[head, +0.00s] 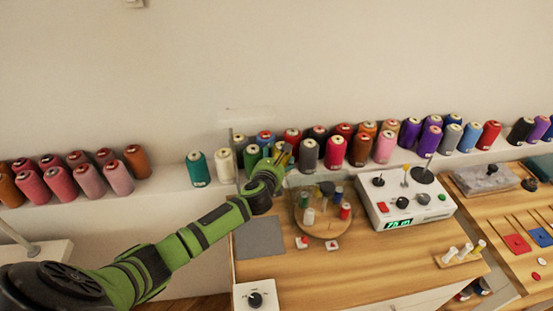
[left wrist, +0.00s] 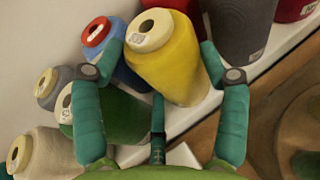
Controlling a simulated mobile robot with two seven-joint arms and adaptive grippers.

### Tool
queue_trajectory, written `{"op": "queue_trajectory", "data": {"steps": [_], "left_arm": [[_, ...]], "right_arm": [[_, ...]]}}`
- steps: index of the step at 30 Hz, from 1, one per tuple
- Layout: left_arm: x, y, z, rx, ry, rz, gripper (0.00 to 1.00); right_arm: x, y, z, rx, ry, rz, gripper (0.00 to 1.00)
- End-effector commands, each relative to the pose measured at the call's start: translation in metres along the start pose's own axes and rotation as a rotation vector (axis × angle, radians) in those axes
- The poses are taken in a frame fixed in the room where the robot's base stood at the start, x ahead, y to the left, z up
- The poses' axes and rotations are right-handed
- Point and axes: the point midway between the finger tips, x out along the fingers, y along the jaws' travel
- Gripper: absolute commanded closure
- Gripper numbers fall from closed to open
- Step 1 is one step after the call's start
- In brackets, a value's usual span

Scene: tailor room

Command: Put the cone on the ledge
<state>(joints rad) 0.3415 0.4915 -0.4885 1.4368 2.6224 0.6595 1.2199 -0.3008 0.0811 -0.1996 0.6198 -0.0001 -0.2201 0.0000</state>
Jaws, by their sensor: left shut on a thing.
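The ledge (head: 160,187) is a long white shelf along the wall, bearing many thread cones. My left gripper (head: 280,158) reaches up to it, just left of the red and grey cones. In the left wrist view my gripper's teal fingers (left wrist: 160,72) are closed around a yellow cone (left wrist: 172,65), its pale top tilted toward the upper left. In the head view the gripper mostly hides this cone. The white ledge (left wrist: 190,116) shows below the cone; I cannot tell whether the cone touches it. My right gripper is not in view.
Green (left wrist: 105,120), blue (left wrist: 127,80) and grey (left wrist: 235,40) cones stand close around the held one. Below the ledge is a wooden table with a round spool stand (head: 325,228) and a white control box (head: 408,205). The ledge is bare between the brown and teal cones.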

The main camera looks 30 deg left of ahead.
Motion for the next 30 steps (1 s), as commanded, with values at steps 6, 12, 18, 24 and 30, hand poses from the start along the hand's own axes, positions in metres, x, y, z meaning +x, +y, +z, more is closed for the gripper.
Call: {"op": "queue_trajectory", "data": {"steps": [6,12,18,24,30], "left_arm": [[0.0,0.0,-0.002,0.0,0.001,0.0,0.01],[0.0,0.0,-0.002,0.0,0.001,0.0,0.01],[-0.006,0.0,0.0,0.0,0.002,0.001,0.01],[-0.036,0.0,0.0,0.0,0.002,-0.002,0.01],[-0.076,0.0,0.0,0.0,0.002,-0.002,0.01]], "right_arm": [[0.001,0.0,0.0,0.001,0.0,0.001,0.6],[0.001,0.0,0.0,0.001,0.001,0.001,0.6],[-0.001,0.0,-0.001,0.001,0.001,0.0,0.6],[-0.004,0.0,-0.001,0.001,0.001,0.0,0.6],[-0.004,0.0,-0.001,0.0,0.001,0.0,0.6]]}}
